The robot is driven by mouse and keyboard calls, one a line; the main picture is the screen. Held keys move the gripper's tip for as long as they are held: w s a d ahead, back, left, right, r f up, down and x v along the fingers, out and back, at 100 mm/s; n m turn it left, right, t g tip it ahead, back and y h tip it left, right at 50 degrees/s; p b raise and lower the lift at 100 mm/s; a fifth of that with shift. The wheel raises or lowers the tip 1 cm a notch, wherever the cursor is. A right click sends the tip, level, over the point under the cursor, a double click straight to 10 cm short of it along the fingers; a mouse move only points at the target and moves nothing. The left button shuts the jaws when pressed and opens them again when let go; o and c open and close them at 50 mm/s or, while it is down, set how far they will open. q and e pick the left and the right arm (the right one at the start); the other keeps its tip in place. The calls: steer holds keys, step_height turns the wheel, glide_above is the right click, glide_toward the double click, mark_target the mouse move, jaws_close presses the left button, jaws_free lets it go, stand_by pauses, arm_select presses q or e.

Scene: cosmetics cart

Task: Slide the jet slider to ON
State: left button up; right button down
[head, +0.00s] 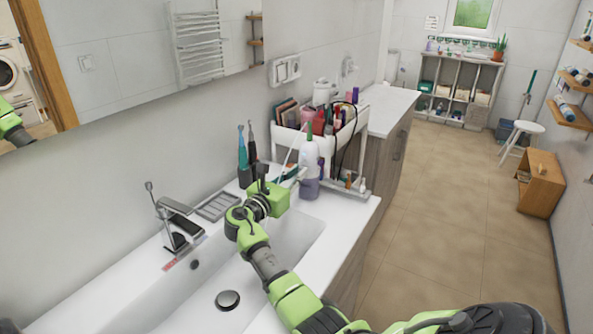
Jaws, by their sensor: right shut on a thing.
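My right gripper (289,176) reaches over the far end of the sink counter. It is shut on what looks like the white device (309,155) with a translucent purple lower part, standing upright beside the cart. The fingertips are small and partly hidden behind the green gripper body, so the exact contact is unclear. A jet slider is too small to make out, and its position cannot be read. My left gripper is not in view.
A white cosmetics cart (281,141) full of bottles and tubes stands just behind. Two upright toothbrushes (242,151) are left of the gripper. The sink (205,290), faucet (172,212) and grey soap tray (217,206) lie nearer. Open floor (450,210) is at right.

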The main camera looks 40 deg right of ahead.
steer(key=c, duration=2)
jaws_free()
steer(key=shift+f, duration=0.3)
steer(key=shift+r, duration=0.1)
steer(key=v, duration=1.2)
